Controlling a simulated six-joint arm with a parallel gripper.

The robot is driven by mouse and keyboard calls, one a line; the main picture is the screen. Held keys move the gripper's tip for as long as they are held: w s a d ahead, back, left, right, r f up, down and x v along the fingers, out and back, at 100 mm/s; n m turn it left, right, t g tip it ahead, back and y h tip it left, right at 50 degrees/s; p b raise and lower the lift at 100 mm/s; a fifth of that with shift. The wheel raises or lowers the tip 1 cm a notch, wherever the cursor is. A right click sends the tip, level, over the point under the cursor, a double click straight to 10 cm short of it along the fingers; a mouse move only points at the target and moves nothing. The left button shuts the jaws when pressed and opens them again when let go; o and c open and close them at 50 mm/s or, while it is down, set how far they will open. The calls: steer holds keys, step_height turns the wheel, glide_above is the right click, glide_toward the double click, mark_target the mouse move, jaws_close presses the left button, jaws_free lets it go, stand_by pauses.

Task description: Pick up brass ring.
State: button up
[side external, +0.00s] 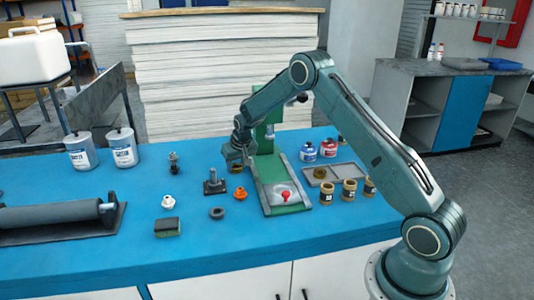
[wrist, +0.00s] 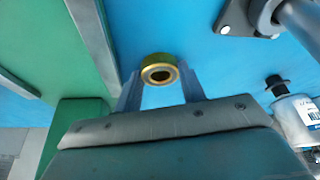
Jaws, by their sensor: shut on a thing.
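The brass ring (wrist: 159,69) shows in the wrist view as a short gold ring with a dark hole through a pale inner part. It sits between the two fingertips of my gripper (wrist: 160,82), which is shut on it. In the side view my gripper (side external: 237,162) points down at the left of the green stand, with the brass ring (side external: 237,169) small and partly hidden under it. I cannot tell from these views whether the ring touches the blue table.
The green stand (side external: 280,182) is close to the right of my gripper. A black post on a square base (side external: 214,184) and an orange part (side external: 240,193) stand nearby. Several jars and a grey tray (side external: 335,175) are further right.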

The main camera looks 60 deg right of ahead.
steer(key=shift+r, duration=0.15)
step_height(320, 180, up, 28)
stand_by(0.7)
stand_by(0.5)
glide_above(213, 169)
step_height(213, 169, down, 14)
steer(key=shift+s+a, duration=0.15)
steer(key=shift+s, duration=0.1)
steer(key=shift+f, duration=0.3)
steer(key=shift+f, duration=2.6)
steer(key=shift+f, duration=1.35)
